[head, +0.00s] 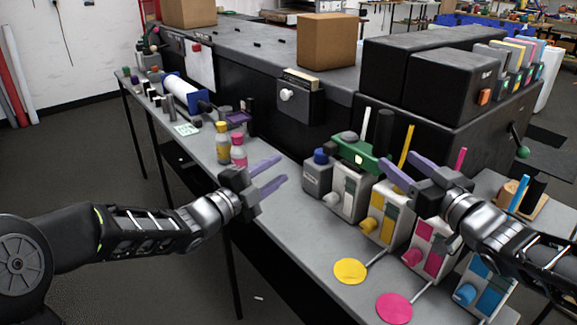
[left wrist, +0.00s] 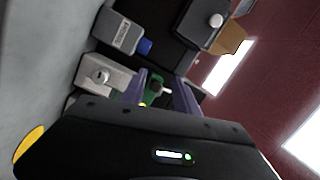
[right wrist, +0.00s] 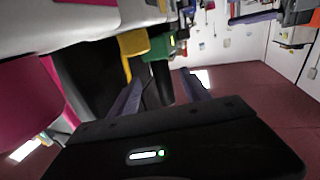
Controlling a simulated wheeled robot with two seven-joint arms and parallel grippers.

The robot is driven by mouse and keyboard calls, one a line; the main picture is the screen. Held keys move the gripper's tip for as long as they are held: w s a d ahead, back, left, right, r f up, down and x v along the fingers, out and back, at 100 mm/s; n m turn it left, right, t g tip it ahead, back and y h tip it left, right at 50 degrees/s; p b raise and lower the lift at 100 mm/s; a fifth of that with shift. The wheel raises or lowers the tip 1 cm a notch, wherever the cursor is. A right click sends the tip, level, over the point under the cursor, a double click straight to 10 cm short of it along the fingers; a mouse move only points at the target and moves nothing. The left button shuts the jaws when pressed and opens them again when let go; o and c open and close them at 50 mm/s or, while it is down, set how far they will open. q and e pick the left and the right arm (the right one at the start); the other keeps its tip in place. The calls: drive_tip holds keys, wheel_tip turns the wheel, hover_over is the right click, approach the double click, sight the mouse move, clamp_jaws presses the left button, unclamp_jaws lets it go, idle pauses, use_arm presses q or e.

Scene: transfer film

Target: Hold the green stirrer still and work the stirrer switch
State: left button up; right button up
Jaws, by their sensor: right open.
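The green stirrer (head: 352,153) sits on top of a white-grey unit (head: 346,195) in the row on the bench, with a white rod and a black cylinder rising by it. In the left wrist view the green stirrer (left wrist: 152,90) shows between the fingers, farther off. In the right wrist view its green body (right wrist: 157,48) shows beyond the fingers. My left gripper (head: 284,169) is open and empty, left of the stirrer and apart from it. My right gripper (head: 396,168) is open, close to the stirrer's right; contact cannot be told. I cannot clearly make out the switch.
A grey container with a blue cap (head: 318,174) stands left of the stirrer. Yellow (head: 384,215), magenta (head: 430,250) and blue (head: 486,287) units stand to its right. Yellow and pink bottles (head: 238,150) stand farther left. Black machine boxes are behind.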

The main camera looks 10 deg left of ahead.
sight(385, 151)
use_arm(q)
drive_tip(key=d+r+m, duration=0.1)
drive_tip(key=m, duration=0.1)
drive_tip(key=s+d+r+m+g+h, duration=0.1)
drive_tip(key=m, duration=0.2)
drive_tip(key=d+r+m+g+h, duration=0.1)
drive_tip(key=m, duration=0.1)
drive_tip(key=shift+s+d+m, duration=0.25)
drive_tip(key=shift+s+m, duration=0.05)
drive_tip(key=shift+s, duration=0.05)
use_arm(e)
drive_tip(key=shift+x, duration=3.95)
drive_tip(key=shift+s, duration=0.1)
drive_tip(key=shift+c, duration=0.5)
clamp_jaws()
use_arm(q)
drive_tip(key=shift+c, duration=0.2)
